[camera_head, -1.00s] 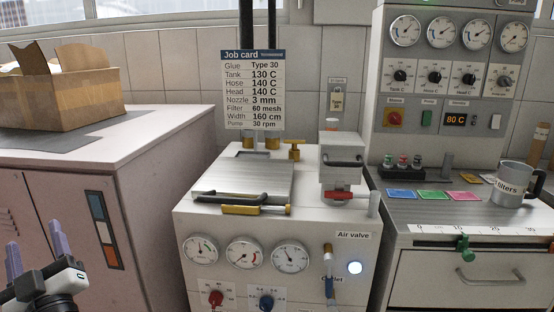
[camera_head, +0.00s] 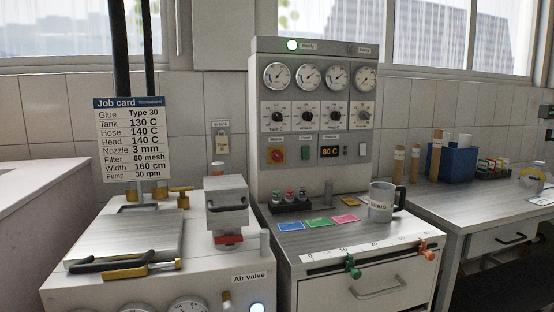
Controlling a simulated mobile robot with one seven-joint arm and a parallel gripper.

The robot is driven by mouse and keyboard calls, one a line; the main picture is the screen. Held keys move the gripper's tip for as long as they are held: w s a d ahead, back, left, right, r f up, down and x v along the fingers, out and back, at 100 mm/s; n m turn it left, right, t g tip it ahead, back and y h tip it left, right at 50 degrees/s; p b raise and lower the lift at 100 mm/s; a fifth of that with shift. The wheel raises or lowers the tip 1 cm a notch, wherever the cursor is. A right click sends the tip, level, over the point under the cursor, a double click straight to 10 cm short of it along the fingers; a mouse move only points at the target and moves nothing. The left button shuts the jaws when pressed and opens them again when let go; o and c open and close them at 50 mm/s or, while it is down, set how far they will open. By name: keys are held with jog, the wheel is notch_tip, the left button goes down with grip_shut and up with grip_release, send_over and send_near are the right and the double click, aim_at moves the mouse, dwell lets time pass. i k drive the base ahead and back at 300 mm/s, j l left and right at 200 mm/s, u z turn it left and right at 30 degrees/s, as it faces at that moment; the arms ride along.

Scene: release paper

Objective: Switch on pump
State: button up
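The grey control cabinet (camera_head: 384,80) stands in the middle, behind the workbench. Its lower row holds a red and yellow rotary switch (camera_head: 277,155), a green button (camera_head: 304,153), an orange "80 C" display (camera_head: 331,152) and a small white switch (camera_head: 363,150). Their labels are too small to read surely. Above are several round gauges and a row of dark knobs; the rightmost knob (camera_head: 364,116) sits apart from the others. My gripper is out of view.
A job card (camera_head: 131,137) reads "Pump 30 rpm". The glue machine (camera_head: 200,262) with its lid and black handle fills the lower left. On the workbench, a grey mug (camera_head: 381,203), coloured cards and small bottles stand before the cabinet. A second bench (camera_head: 448,212) is at right.

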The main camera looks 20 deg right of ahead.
aim_at(306, 150)
jog(key=i+l+u, duration=0.2)
jog(key=l, duration=0.25)
jog(key=i+l+u, duration=0.2)
jog(key=l, duration=0.3)
jog(key=i+l+u, duration=0.2)
jog(key=l, duration=0.3)
jog(key=l+u, duration=0.2)
jog(key=l, duration=0.3)
jog(key=i+l+u, duration=0.2)
jog(key=l, duration=0.35)
jog(key=k+j+u, duration=0.1)
jog(key=j+u, duration=0.4)
jog(key=j, duration=0.25)
jog(key=k+l, duration=0.25)
jog(key=i+l+z, duration=0.25)
jog(key=l+z, duration=0.25)
